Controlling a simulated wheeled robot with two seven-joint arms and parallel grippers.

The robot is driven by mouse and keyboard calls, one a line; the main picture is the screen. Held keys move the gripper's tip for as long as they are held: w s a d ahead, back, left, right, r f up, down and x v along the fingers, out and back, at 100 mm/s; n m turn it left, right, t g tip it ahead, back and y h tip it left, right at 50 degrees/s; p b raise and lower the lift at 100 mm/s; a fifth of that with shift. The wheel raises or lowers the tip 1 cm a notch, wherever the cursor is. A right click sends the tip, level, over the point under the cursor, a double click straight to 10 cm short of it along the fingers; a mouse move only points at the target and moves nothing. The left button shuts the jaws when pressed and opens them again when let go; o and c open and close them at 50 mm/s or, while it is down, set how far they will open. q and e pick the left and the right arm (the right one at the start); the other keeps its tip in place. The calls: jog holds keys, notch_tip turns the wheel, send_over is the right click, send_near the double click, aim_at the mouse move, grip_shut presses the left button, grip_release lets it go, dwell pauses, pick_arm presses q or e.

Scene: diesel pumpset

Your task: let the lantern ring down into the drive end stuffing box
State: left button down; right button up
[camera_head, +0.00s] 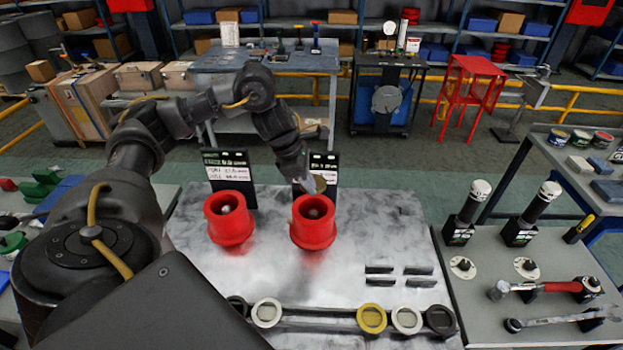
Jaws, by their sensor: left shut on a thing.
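My left gripper (308,184) points down just above and behind the right-hand red stuffing box (312,232). It is shut on a small tan ring, taken to be the lantern ring (320,183), which stands apart from the box mouth in front of a black label stand. A second red stuffing box (229,230) stands to the left. Both boxes are upright and open at the top, with a grey shaft end inside. The label print is too small to tell which box is the drive end. My right gripper is out of view.
A row of rings lies along the front of the plate, including a yellow ring (372,318) and a black ring (440,320). Dark slots (400,275) lie right of the boxes. A side table holds a red-handled hammer (535,288) and a wrench (560,319).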

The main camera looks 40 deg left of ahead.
pick_arm(q)
jog(key=shift+w, duration=0.15)
jog(key=shift+r+p, duration=0.1)
jog(key=shift+p, duration=0.35)
jog(key=shift+f+b, duration=0.75)
jog(key=shift+b, duration=0.05)
notch_tip(320, 180, down, 6)
jog(key=b, duration=0.5)
jog(key=shift+f, duration=0.15)
jog(key=c, duration=1.4)
grip_release()
jog(key=shift+c, duration=0.2)
jog(key=p+v, duration=0.2)
jog(key=v, duration=0.9)
